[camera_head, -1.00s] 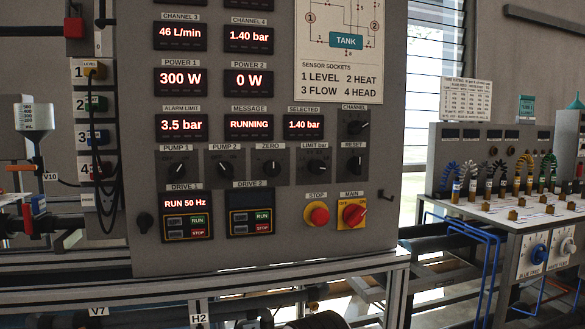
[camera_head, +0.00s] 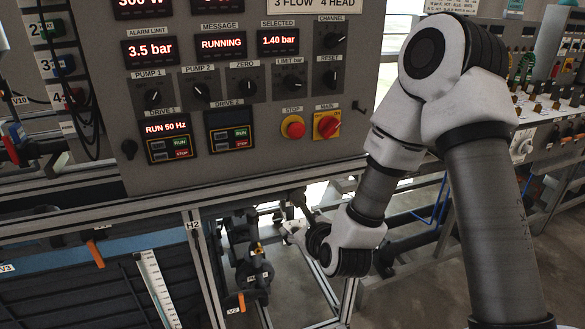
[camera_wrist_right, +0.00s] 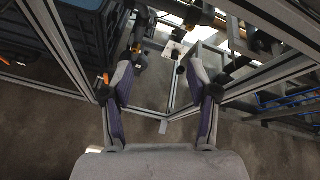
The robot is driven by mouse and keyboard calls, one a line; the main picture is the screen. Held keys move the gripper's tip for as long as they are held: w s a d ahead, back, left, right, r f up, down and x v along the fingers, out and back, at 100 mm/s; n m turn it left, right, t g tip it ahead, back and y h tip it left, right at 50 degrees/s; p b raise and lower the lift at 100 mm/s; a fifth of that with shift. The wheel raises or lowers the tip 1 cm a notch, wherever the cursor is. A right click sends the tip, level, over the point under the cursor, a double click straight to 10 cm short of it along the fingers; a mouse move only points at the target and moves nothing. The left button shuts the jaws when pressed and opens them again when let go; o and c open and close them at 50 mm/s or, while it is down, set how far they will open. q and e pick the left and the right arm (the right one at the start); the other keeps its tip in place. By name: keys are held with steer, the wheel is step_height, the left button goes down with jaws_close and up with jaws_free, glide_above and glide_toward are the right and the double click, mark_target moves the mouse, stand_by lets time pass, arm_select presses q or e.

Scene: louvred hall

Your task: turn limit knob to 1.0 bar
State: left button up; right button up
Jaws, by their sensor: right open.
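The limit knob (camera_head: 291,83) is a black rotary knob under the label "LIMIT bar" on the grey control panel, between the zero and reset knobs. Its exact pointer angle is too small to read surely. The alarm limit display (camera_head: 150,49) reads 3.5 bar. My right arm comes in from the right, and its gripper (camera_head: 298,216) is low, below the panel's bottom edge and well below the limit knob, touching nothing I can make out. In the right wrist view the gripper (camera_wrist_right: 160,82) is open and empty, its two fingers spread. My left gripper is not in view.
The red stop button (camera_head: 292,127) and red main switch (camera_head: 327,124) sit below the limit knob. A frame rail (camera_head: 130,209) runs under the panel, with pipes and valves (camera_head: 255,265) below. Open floor shows beneath the right gripper.

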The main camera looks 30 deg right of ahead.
step_height(320, 180, up, 17)
steer(key=w+d+m+t+h+p, duration=0.1)
steer(key=d+m+t+p, duration=0.1)
steer(key=m+t+p, duration=0.25)
steer(key=p, duration=0.1)
glide_toward(294, 85)
steer(key=shift+h, duration=0.4)
steer(key=b+x, duration=0.2)
steer(key=x, duration=0.6)
steer(key=shift+w+a, duration=0.1)
steer(key=shift+w, duration=0.35)
steer(key=shift+w+f, duration=0.1)
steer(key=shift+w, duration=0.1)
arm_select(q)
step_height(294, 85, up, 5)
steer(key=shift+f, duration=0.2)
arm_select(e)
steer(key=shift+w, duration=0.25)
